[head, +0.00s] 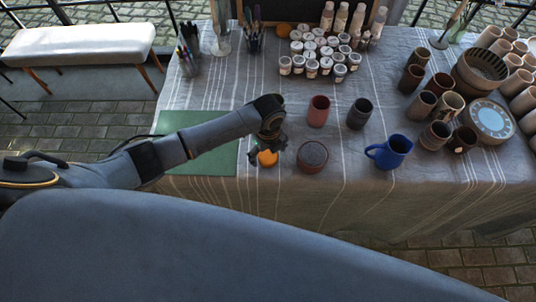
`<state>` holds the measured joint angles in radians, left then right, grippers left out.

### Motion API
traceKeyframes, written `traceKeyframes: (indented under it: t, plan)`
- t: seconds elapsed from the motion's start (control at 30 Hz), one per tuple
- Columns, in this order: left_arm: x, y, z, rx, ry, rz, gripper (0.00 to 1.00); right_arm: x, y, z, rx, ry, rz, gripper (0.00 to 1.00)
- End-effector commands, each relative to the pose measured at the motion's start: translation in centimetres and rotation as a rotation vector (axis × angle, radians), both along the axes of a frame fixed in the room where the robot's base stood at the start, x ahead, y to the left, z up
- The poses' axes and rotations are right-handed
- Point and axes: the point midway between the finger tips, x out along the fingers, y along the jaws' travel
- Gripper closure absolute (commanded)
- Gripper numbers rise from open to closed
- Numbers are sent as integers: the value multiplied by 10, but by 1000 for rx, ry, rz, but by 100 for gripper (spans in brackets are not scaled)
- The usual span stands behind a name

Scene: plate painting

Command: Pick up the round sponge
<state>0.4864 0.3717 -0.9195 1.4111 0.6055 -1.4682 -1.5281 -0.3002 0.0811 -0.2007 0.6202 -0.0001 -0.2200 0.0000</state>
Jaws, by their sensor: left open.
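A small round orange sponge (268,159) lies on the cloth near the table's front edge, just right of the green mat. My left gripper (266,148) is open, pointing down right over the sponge, and partly covers its upper side. I cannot tell whether the fingers touch it. A second round orange thing (283,30) sits at the back of the table, left of the white jars. My right gripper is not in view.
A dark red bowl (312,157) stands close right of the sponge. A red cup (318,111), a dark cup (359,114) and a blue mug (390,152) stand farther right. The green mat (208,158) is bare where visible. White jars (312,68) crowd the back.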

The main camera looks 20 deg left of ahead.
Motion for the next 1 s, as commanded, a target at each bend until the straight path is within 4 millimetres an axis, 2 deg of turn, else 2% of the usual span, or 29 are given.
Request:
traceKeyframes:
  t: [0.13, 0.37, 0.5, 0.6, 1.0]
  plan:
    - [0, 0, -12, -1, -1, -2, 14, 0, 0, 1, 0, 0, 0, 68]
    - [0, 0, -13, -1, -1, -2, 16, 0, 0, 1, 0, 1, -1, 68]
    - [0, 0, -13, -1, -1, -1, 45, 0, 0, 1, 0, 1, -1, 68]
    - [0, 0, -13, -1, -1, -1, 60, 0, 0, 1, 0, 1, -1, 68]
    - [0, 0, -9, 0, -1, -1, 61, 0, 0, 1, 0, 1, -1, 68]
